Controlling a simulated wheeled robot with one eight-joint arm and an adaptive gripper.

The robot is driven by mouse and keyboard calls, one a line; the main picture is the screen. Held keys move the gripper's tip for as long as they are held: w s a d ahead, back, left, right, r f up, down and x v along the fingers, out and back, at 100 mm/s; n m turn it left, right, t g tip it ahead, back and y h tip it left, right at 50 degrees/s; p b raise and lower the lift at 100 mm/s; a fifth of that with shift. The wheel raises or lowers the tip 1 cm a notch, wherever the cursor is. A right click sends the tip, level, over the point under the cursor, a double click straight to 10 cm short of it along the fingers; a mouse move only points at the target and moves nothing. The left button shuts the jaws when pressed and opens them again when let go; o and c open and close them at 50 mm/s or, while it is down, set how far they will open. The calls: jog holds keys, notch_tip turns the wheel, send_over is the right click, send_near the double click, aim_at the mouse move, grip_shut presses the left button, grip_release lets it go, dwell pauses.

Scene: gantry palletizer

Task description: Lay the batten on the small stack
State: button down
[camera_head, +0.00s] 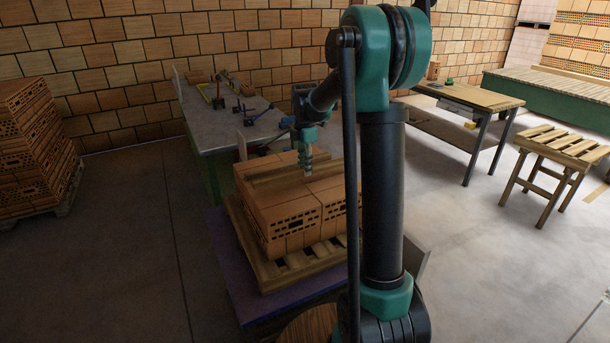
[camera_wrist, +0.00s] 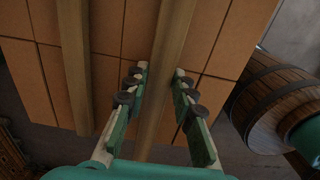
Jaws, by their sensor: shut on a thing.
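My gripper (camera_head: 307,168) is above the top of the small stack of orange hollow bricks (camera_head: 290,212). In the wrist view its two green fingers (camera_wrist: 160,78) are shut on a wooden batten (camera_wrist: 168,45), one on each side. The batten runs lengthwise between the fingers and over the brick tops (camera_wrist: 220,50). I cannot tell whether it touches them. A second batten (camera_wrist: 75,65) runs roughly parallel to it on the left, over the same bricks. In the head view the held batten is hard to make out behind my arm.
The stack stands on a wooden pallet (camera_head: 270,272). A barrel (camera_wrist: 270,95) is close on the right in the wrist view. A grey bench (camera_head: 220,130) with tools is behind. A tall brick stack (camera_head: 30,140) is at left; a slatted stool (camera_head: 560,143) is at right.

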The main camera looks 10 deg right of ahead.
jog(key=shift+f, duration=1.75)
jog(key=c, duration=1.3)
grip_release()
jog(key=shift+f, duration=0.1)
jog(key=shift+o, duration=0.2)
notch_tip(320, 180, up, 12)
jog(key=shift+s+d+m, duration=0.1)
jog(key=shift+s+m, duration=0.2)
jog(key=shift+s, duration=0.1)
jog(key=s+d+f+m+t, duration=0.1)
jog(key=s+f+m, duration=0.5)
jog(key=s, duration=0.4)
jog(key=s+d+f+m+t, duration=0.1)
jog(key=s+f+m, duration=0.5)
jog(key=s+m, duration=0.2)
jog(key=s+d+f+m+t, duration=0.2)
jog(key=s+f+m, duration=0.4)
jog(key=s, duration=0.5)
jog(key=shift+s+m, duration=0.35)
jog(key=shift+m, duration=0.15)
